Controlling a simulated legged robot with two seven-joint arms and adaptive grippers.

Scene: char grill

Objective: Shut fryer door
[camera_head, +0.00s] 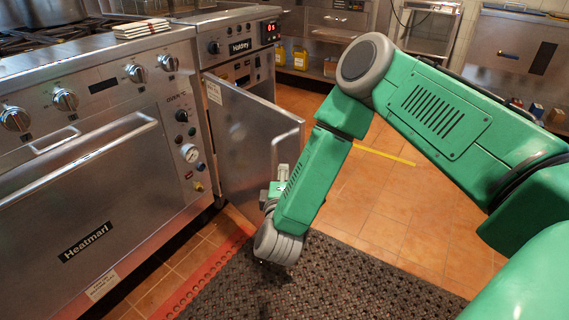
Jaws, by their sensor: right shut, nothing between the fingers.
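The fryer door (245,130) is a flat stainless steel panel on the fryer (240,48), the Haldney unit with a red display. It stands open, swung out into the aisle, with its free edge to the right. A metal handle (287,138) is near that free edge. My green right arm comes in from the right and bends down in front of the door's lower right part. My right gripper (275,188) is shut and empty by the door's free edge, below the handle. The wrist partly hides it, and contact with the door cannot be told. My left gripper is out of view.
A Heatmarl oven (85,185) with knobs and a long handle stands at the left, close to the door's hinge side. A dark perforated mat (330,285) and tiled floor (390,200) lie below. Yellow containers (300,58) sit on a shelf behind.

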